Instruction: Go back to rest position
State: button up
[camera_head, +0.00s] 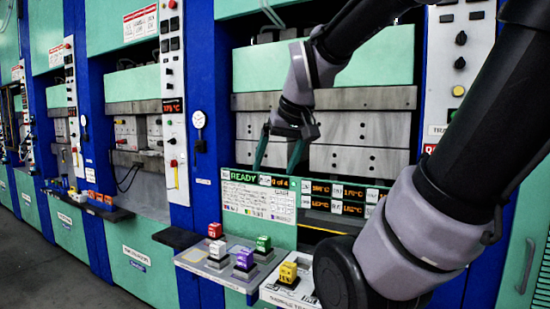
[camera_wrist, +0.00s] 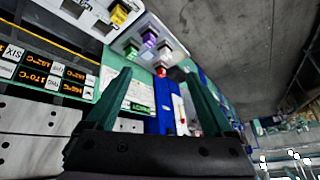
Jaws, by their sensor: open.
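My gripper (camera_head: 281,150) is open and empty, with its two green fingers pointing down in front of the press's metal platens (camera_head: 365,130). The fingertips are just above the display panel (camera_head: 258,195), which reads READY in green. In the wrist view my open gripper (camera_wrist: 165,95) has nothing between its fingers. The same display panel (camera_wrist: 125,92) shows behind the fingers there. My arm reaches in from the right and bends over at the top in the head view.
A tray (camera_head: 190,257) below the panel carries red, white, purple and green blocks. A yellow block (camera_head: 288,272) sits on a shelf to its right. Blue press columns and control strips (camera_head: 173,100) stand to the left. Grey floor (camera_wrist: 225,35) shows open in the wrist view.

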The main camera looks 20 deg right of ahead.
jog(key=s+m, duration=0.1)
jog(key=s+a+r+m+t+y, duration=0.1)
jog(key=shift+s+a+r+m, duration=0.2)
jog(key=shift+s+r+m, duration=0.1)
jog(key=shift+s+m, duration=0.1)
jog(key=shift+w, duration=0.1)
